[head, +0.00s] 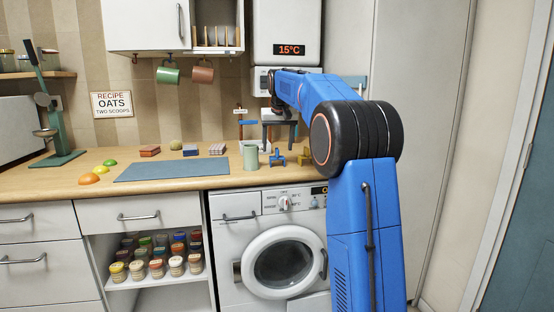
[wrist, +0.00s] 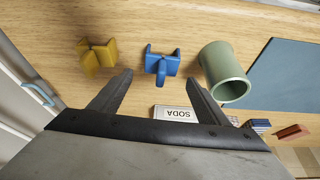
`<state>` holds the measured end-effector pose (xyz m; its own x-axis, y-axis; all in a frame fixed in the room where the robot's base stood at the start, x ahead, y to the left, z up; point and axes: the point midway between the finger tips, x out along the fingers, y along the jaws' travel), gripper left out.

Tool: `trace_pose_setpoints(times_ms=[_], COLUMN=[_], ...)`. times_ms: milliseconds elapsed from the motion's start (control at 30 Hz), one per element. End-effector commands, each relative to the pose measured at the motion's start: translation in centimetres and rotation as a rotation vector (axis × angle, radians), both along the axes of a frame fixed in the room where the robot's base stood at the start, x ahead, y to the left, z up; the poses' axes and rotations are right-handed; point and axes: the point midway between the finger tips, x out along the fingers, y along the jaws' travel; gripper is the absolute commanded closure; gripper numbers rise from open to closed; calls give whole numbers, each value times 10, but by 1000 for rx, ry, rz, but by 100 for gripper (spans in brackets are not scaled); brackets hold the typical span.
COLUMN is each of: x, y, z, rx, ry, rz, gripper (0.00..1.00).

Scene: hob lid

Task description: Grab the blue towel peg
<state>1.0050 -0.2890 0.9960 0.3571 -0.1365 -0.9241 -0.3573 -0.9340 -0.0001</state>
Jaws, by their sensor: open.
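The blue towel peg (head: 277,158) stands on the wooden worktop, between the green cup and a yellow peg (head: 304,157). In the wrist view the blue peg (wrist: 162,66) is a small block with upright prongs, just beyond the fingertips and roughly centred between them. My gripper (head: 279,136) points down above the worktop, behind the blue peg in the head view. In the wrist view my gripper (wrist: 159,80) has its fingers wide apart, with nothing held between them. The yellow peg (wrist: 97,55) lies to the left of the blue one there.
A green cup (head: 250,157) stands close beside the blue peg; it also shows in the wrist view (wrist: 223,73). A box marked SODA (wrist: 177,113) is near the gripper's base. A blue-grey mat (head: 170,170) lies left of the cup. The washing machine (head: 268,250) is below.

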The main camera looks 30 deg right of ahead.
Motion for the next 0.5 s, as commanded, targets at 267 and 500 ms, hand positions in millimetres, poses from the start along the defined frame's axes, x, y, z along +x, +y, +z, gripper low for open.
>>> trace_pose_setpoints(times_ms=[267, 500], x=[10, 11], y=[-3, -3], z=[-31, -32], rx=[0, 0], ry=[1, 0], rz=[0, 0], gripper=[30, 38])
